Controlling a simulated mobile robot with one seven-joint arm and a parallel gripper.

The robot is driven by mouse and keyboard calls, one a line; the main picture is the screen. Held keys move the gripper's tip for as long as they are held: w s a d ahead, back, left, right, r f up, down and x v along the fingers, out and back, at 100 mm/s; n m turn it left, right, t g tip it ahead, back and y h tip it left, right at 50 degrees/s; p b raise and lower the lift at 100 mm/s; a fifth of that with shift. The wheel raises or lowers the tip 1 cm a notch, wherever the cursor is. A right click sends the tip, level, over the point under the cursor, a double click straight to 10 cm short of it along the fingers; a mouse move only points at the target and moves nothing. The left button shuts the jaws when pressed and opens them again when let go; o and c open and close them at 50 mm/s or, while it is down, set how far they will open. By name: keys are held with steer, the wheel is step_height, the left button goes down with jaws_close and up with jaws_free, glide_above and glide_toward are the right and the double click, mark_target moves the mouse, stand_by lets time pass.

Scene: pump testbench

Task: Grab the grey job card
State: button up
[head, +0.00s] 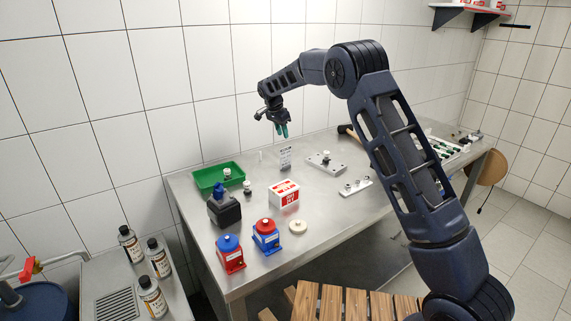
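A small grey card with dark print (286,158), which looks like the job card, stands upright on the steel bench behind the red and white box. My gripper (283,131) has teal fingertips pointing down. In the picture it hangs just above the card, apparently clear of it. The two fingertips show close together, too small to tell how far apart they are. Nothing is visible between them.
The red and white box (284,194) stands in front of the card. A grey block with a knob (326,163) lies to its right. A green tray (218,177) is at the left. Two pumps, one red with blue (230,256), one blue with red (266,238), stand near the front edge.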

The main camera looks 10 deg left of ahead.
steer(key=f, duration=0.1)
glide_above(286, 165)
steer(key=shift+w+f, duration=0.2)
steer(key=shift+f, duration=4.8)
jaws_close()
